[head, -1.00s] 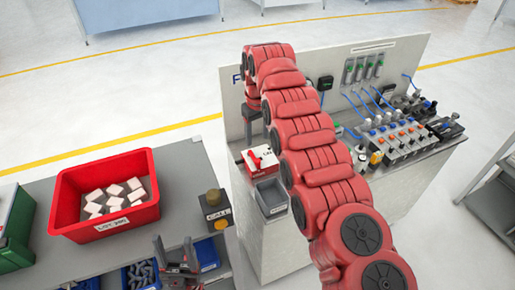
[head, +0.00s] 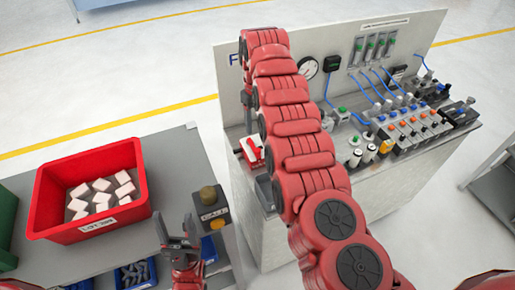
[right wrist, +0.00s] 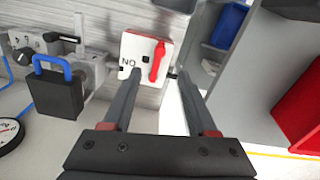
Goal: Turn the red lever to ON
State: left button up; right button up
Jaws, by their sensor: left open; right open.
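The red lever (right wrist: 158,62) is mounted on a white box (right wrist: 134,52) and lies roughly upright in the right wrist view. Dark lettering (right wrist: 127,62) on the box shows upside down beside the lever. In the head view the lever box (head: 251,152) stands at the left end of the valve bench. My right gripper (right wrist: 160,75) is open, its fingers pointing at the box with the lever between and beyond the tips; contact cannot be told. In the head view my right arm mostly hides this gripper. My left gripper (head: 176,232) is open and empty near the grey table.
A padlock with a blue shackle (right wrist: 58,88) is left of the lever box in the right wrist view. The bench (head: 400,185) carries several valves, tubes and a gauge (head: 307,68). A red bin (head: 127,220) and a call button box (head: 209,212) are on the left table.

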jog(key=p, duration=0.2)
send_over(258, 149)
jog(key=f, duration=0.5)
jog(key=shift+s+f, duration=0.2)
jog(key=shift+f, duration=0.15)
notch_tip(258, 149, down, 6)
jog(key=shift+w+a+r+b, duration=0.15)
jog(key=shift+r+b, duration=0.1)
jog(key=shift+b, duration=0.35)
grip_shut()
jog(key=shift+r, duration=0.1)
